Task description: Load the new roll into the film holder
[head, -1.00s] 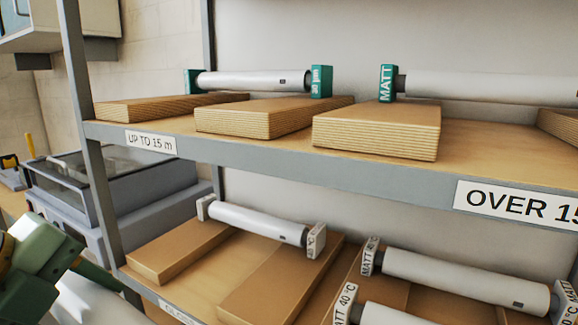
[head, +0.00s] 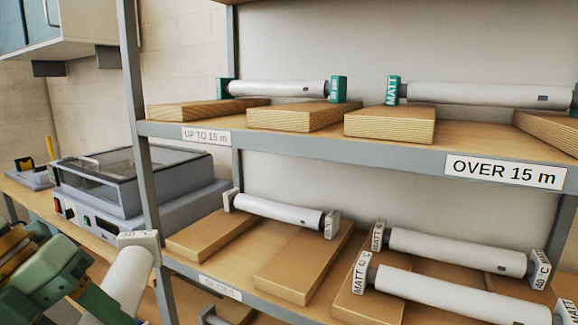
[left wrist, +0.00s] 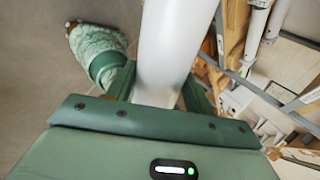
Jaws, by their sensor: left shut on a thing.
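My left gripper (head: 92,282) is at the lower left of the head view, shut on a white film roll (head: 126,282). The roll tilts, its pale square end cap (head: 139,240) pointing up toward the shelf post; its lower end is cut off by the frame. In the left wrist view the roll (left wrist: 166,45) runs up between the green fingers of the gripper (left wrist: 160,90). A grey laminator (head: 130,195) with a clear lid stands on the bench behind. I cannot make out a film holder on it. My right gripper is not in view.
The shelf rack has a grey post (head: 141,130) close beside the held roll. Its upper shelf (head: 300,145) carries green-capped rolls on wooden blocks; the lower one carries white-capped rolls (head: 280,212). A small device (head: 30,177) stands left of the laminator.

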